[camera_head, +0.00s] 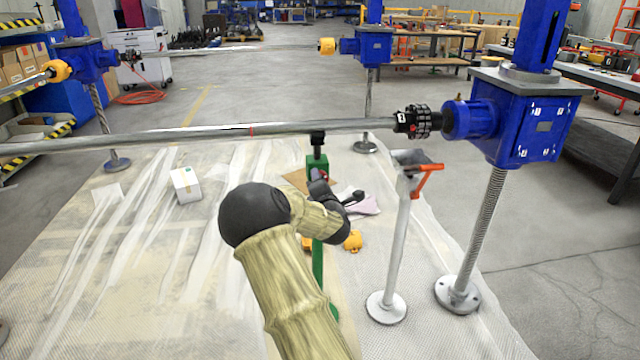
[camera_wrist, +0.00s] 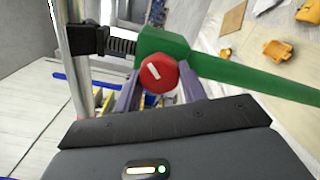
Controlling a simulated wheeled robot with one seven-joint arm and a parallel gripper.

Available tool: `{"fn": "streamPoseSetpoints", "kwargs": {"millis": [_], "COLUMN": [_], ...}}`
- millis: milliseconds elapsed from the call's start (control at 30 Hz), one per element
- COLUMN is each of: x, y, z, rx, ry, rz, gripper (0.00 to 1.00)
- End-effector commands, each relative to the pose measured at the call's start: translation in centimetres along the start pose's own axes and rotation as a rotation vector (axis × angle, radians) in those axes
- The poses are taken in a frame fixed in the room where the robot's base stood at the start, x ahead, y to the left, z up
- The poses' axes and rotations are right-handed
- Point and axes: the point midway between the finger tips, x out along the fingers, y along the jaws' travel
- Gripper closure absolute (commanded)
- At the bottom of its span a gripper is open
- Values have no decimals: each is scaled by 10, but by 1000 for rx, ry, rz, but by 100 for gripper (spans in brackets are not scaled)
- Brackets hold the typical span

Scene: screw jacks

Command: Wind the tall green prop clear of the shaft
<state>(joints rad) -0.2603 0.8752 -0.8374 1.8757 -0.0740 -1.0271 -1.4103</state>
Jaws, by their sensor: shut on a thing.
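The tall green prop (camera_head: 317,163) stands upright under the long grey shaft (camera_head: 205,134), near the middle of the head view. Its black head (camera_head: 318,138) is right at the shaft's underside. In the wrist view the prop's green body (camera_wrist: 240,78) lies sideways, with a ribbed black screw (camera_wrist: 122,47) and black head (camera_wrist: 86,40) against or very near the shaft (camera_wrist: 76,55); I cannot tell if they touch. My gripper (camera_wrist: 160,84) is shut on the red knob (camera_wrist: 158,71), which bears a white mark. In the head view my arm hides part of the prop.
A grey stand with an orange handle (camera_head: 428,176) is just right of my arm. A blue screw jack (camera_head: 520,120) stands beyond it. A white box (camera_head: 186,185) and yellow pieces (camera_head: 353,241) lie on the sheeted floor. The sheeting at left is mostly clear.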

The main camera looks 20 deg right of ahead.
Motion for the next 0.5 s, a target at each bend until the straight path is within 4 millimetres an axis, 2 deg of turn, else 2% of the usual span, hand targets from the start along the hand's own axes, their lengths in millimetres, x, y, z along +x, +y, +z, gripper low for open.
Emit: {"fn": "streamPoseSetpoints", "kwargs": {"millis": [500], "x": [0], "y": [-3], "z": [-3], "rx": [-441], "ry": [6], "rz": [-2], "gripper": [82]}}
